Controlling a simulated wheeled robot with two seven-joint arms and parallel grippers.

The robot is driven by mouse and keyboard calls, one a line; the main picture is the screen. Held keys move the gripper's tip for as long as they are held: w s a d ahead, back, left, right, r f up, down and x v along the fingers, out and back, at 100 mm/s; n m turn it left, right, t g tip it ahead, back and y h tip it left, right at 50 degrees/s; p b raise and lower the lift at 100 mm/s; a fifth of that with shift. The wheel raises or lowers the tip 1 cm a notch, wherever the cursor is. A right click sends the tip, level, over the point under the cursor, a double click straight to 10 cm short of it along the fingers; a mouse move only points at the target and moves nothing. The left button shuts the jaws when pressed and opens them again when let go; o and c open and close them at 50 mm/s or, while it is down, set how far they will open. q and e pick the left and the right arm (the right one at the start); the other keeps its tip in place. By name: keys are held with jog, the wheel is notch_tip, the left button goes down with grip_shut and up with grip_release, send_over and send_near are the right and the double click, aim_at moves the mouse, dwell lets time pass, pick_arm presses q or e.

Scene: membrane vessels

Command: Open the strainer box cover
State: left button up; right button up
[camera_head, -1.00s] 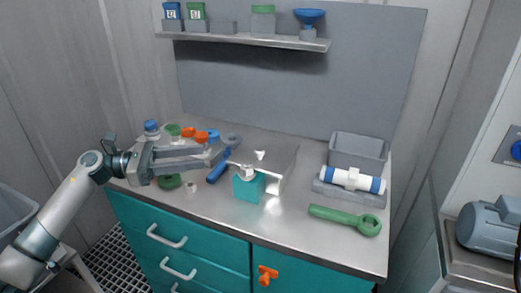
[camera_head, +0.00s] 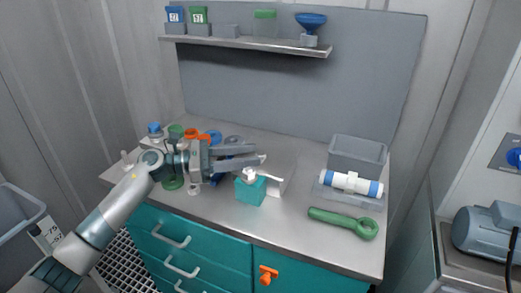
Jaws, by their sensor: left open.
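The strainer box (camera_head: 251,190) is a small teal block on the steel bench top. A pale knob-like piece (camera_head: 249,174) sits on its top; I cannot tell whether the cover is a separate part. My left gripper (camera_head: 262,160) is open, its two grey fingers pointing right. The fingertips appear just above and behind the knob, and I see nothing between them. I cannot tell whether a finger touches it. My right gripper is not in view.
A metal bracket (camera_head: 284,173) stands close right of the box. A green wrench (camera_head: 343,222) and a white-and-blue cylinder (camera_head: 351,183) lie at right, before a grey bin (camera_head: 358,152). Orange (camera_head: 191,134) and blue rings crowd behind my left gripper. The bench front is clear.

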aim_at(260, 153)
pick_arm(q)
jog(key=shift+p+x, duration=0.35)
jog(key=shift+x, duration=1.65)
grip_shut()
